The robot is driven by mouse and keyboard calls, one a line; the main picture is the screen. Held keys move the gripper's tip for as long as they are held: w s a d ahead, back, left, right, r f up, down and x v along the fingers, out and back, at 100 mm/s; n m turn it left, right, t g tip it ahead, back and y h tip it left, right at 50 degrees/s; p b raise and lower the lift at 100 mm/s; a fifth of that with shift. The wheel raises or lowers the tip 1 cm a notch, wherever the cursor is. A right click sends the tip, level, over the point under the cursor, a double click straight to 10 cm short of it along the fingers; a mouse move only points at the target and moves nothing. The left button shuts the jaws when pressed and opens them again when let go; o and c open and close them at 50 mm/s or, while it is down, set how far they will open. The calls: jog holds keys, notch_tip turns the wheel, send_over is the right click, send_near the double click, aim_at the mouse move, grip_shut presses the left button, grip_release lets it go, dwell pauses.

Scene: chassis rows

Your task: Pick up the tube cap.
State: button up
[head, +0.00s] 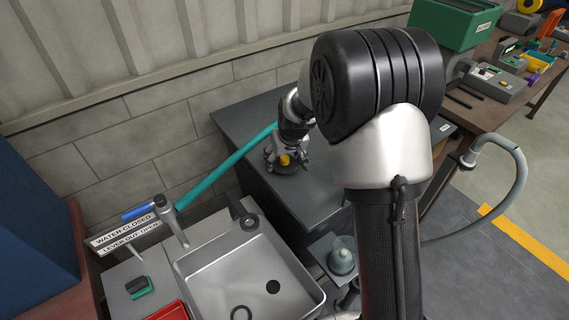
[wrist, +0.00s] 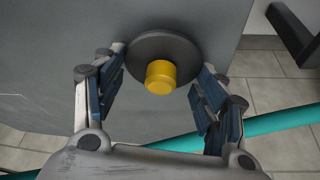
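A yellow cylindrical cap (wrist: 160,77), which I take to be the tube cap, stands on a round dark disc (wrist: 182,47) in the wrist view. In the head view the yellow cap (head: 285,160) shows on the grey cabinet top (head: 325,193), partly hidden by my gripper. My gripper (wrist: 159,84) is open, with one blue-padded finger to the left of the cap and one to the right. Clear gaps show on both sides, and nothing is between the fingers in contact with them. I cannot tell the exact height of the fingertips over the cap.
A teal hose (head: 228,165) runs behind the cabinet toward a tap (head: 171,221) over a metal sink (head: 248,275). A clear domed thing (head: 342,258) sits on a small plate in front. A workbench with a green bin (head: 455,22) stands at the right.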

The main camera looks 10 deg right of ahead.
jog(key=c, duration=0.5)
jog(key=shift+c, duration=0.2)
notch_tip(320, 180, up, 20)
jog(key=p, duration=0.6)
